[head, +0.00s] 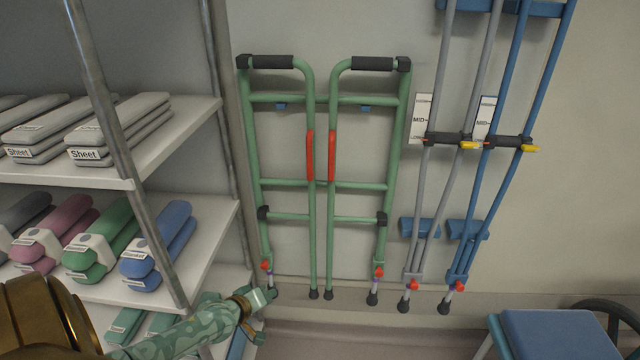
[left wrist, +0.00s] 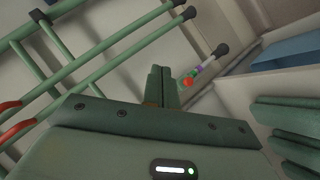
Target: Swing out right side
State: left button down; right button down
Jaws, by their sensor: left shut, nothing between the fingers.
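A green walking frame stands against the wall, with a left side (head: 285,183) and a right side (head: 360,185). Each side has a dark handgrip on top and a red strip on its inner tube. The two sides look flat to the wall, beside each other. My left gripper (head: 268,295) is shut and empty by the foot of the left side's outer leg. In the left wrist view its fingers (left wrist: 162,85) are together, close to a leg with a red button and coloured rings (left wrist: 190,77). Whether they touch it, I cannot tell. My right gripper is out of view.
A shelf unit (head: 175,148) with sheets and rolled blankets stands close at the left. Grey crutches (head: 432,180) and blue crutches (head: 515,130) hang at the right of the frame. A blue seat (head: 560,335) with a wheel is at the lower right.

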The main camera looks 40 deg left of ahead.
pick_arm(q)
jog(key=w+r+n+t+h, duration=0.1)
jog(key=w+r+n+t, duration=0.2)
jog(key=r, duration=1.1)
jog(key=w+r+n+t+h, duration=0.1)
jog(key=w+r+n+t, duration=0.1)
jog(key=w+r, duration=0.6)
notch_tip(320, 180, up, 7)
jog(key=shift+d+f+n+t+h, duration=0.15)
jog(key=shift+n+t+h, duration=0.2)
jog(key=shift+t, duration=0.45)
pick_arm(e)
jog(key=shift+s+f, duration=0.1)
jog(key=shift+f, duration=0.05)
